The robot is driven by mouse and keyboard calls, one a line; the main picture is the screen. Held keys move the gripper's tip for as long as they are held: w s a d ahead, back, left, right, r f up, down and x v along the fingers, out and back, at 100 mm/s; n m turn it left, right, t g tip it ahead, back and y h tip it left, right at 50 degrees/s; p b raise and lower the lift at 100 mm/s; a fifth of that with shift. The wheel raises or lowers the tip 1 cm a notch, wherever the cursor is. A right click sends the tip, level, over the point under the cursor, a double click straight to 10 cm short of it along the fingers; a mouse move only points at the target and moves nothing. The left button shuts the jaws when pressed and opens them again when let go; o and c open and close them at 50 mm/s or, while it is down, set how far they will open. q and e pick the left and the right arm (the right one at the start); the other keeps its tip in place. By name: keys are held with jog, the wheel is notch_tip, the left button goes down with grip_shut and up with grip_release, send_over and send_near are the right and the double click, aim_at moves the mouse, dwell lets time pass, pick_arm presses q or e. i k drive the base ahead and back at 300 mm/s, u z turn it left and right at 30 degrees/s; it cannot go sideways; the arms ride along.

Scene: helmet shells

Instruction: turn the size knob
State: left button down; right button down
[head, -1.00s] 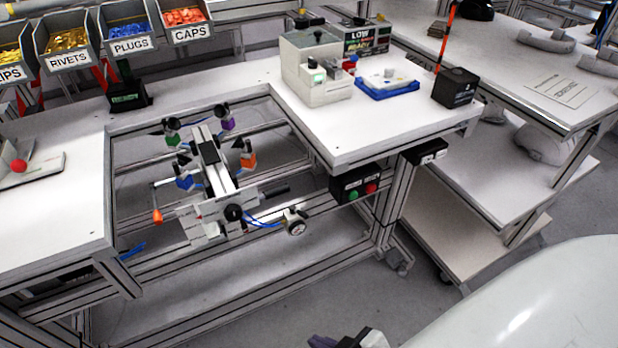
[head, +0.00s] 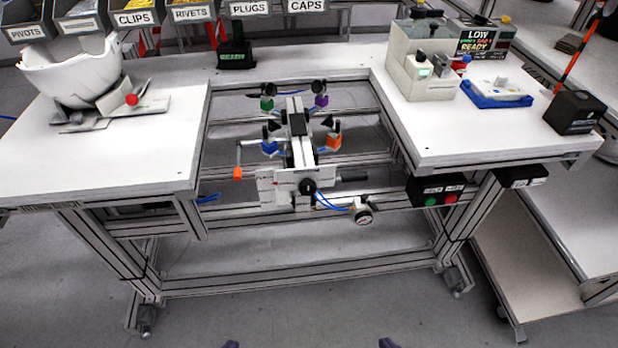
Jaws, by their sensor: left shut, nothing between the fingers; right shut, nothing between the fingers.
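A fixture with coloured clamp blocks (head: 299,130) sits in the bay between the two white tabletops. A round black knob (head: 308,186) is on its front plate, and I cannot read any marking on it. A black handle (head: 352,178) sticks out to the right and an orange-tipped crank (head: 238,173) to the left. Only small purple-grey tips of my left gripper (head: 231,344) and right gripper (head: 388,343) show at the bottom edge. Both are shut and empty, far in front of the fixture and apart from it.
A white helmet shell (head: 72,72) rests on a stand on the left tabletop. A gauge (head: 361,211) on blue tubes hangs right of the knob. A black box with green and red buttons (head: 436,191) is under the right tabletop. The floor in front is clear.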

aim_at(308, 187)
jog(key=z, duration=2.05)
jog(key=k, duration=1.2)
jog(key=u, duration=2.15)
jog(key=i, duration=0.5)
